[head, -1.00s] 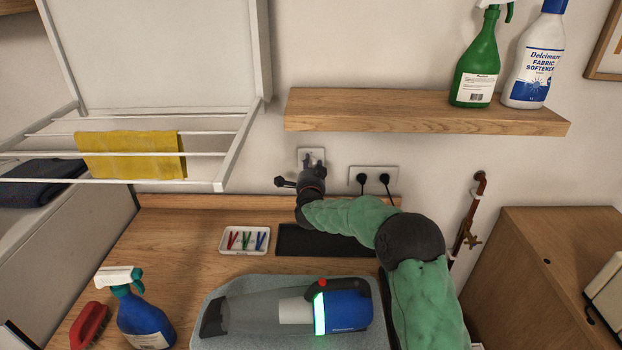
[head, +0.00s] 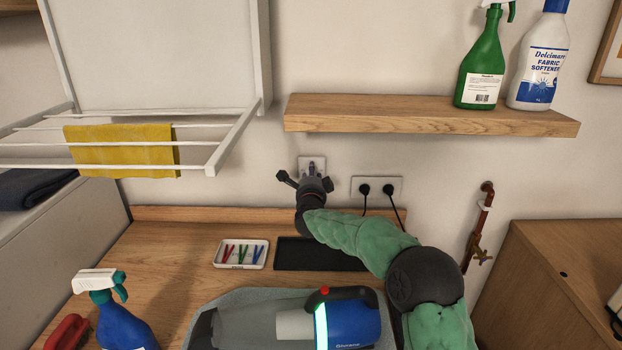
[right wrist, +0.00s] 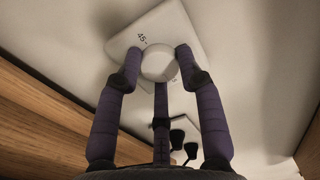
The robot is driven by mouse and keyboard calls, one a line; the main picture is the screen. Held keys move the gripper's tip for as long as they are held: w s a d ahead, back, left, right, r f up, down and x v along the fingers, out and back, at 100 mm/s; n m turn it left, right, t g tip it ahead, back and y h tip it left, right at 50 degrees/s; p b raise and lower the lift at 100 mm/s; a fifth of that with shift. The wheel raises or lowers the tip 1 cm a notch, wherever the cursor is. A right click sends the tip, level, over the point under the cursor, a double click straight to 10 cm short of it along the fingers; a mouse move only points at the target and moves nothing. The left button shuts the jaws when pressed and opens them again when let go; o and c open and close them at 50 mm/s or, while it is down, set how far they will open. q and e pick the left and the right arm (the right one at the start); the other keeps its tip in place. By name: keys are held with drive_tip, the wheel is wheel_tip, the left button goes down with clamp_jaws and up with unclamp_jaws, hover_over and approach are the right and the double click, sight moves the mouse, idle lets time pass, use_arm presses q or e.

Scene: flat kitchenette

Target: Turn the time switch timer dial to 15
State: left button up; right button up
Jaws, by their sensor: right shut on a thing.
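The time switch (head: 304,161) is a white square plate on the wall, below the left part of the wooden shelf. My right gripper (head: 312,174) is up against it and covers much of it. In the right wrist view, the round white timer dial (right wrist: 158,63) sits on the plate (right wrist: 124,41). The purple fingers of my right gripper (right wrist: 160,66) are shut on the dial, one at each side and one below. A printed "45" shows at the plate's upper left. Other marks are hidden or too small to read. My left gripper is out of view.
A double socket (head: 377,187) with two black plugs and cables is just right of the switch. The wooden shelf (head: 430,115) overhangs above. A drying rack (head: 230,141) juts out at left. A pen tray (head: 241,254) and a cordless vacuum (head: 345,322) lie below.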

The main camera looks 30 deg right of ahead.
drive_tip(key=shift+s+d+r, duration=0.15)
drive_tip(key=shift+d+r, duration=0.25)
drive_tip(key=o, duration=1.2)
drive_tip(key=shift+d, duration=0.1)
drive_tip(key=shift+c, duration=0.2)
drive_tip(key=shift+f, duration=0.3)
drive_tip(key=shift+a, duration=0.2)
drive_tip(key=v, duration=1.2)
